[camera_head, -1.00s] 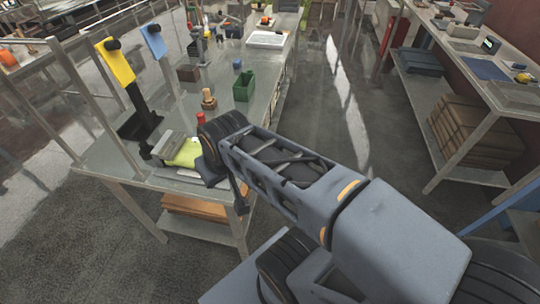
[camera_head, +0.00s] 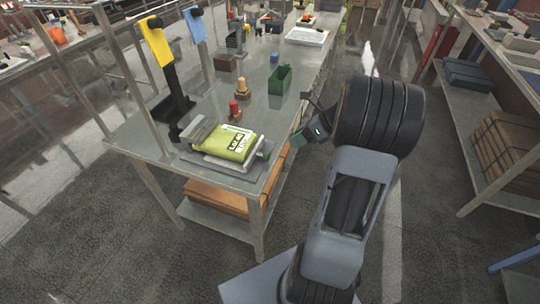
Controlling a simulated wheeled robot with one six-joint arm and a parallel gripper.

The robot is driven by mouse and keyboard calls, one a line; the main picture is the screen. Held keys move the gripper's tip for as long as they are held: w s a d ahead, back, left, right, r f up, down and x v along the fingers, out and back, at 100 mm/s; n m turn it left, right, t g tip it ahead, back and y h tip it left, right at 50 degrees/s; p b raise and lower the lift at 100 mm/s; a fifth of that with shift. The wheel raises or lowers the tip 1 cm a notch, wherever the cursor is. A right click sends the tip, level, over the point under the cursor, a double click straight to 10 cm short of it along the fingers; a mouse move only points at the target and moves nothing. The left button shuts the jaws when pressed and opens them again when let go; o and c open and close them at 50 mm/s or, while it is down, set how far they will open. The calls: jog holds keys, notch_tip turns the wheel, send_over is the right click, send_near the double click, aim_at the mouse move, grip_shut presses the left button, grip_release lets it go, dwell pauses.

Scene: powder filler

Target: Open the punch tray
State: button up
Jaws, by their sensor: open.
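I cannot tell for certain which thing is the punch tray. A lime-green block with dark markings (camera_head: 230,143) lies on a flat grey base (camera_head: 190,152) at the near end of the metal table. A small dark green part (camera_head: 266,149) shows at the base's right edge. My gripper (camera_head: 303,118) is open beside the table's right edge, to the right of the lime-green block and apart from it. Its jaws are small and partly hidden by my arm. I see nothing held between them.
The metal table (camera_head: 180,195) carries a red-topped piece (camera_head: 234,109), a tan-topped piece (camera_head: 242,88), a dark green bin (camera_head: 281,80) and a white tray (camera_head: 306,37). Yellow (camera_head: 155,42) and blue (camera_head: 194,25) panels stand at its left. Open floor (camera_head: 425,225) lies to the right.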

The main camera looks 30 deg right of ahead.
aim_at(270, 154)
jog(key=x, duration=1.2)
jog(key=shift+a+f, duration=0.15)
grip_shut()
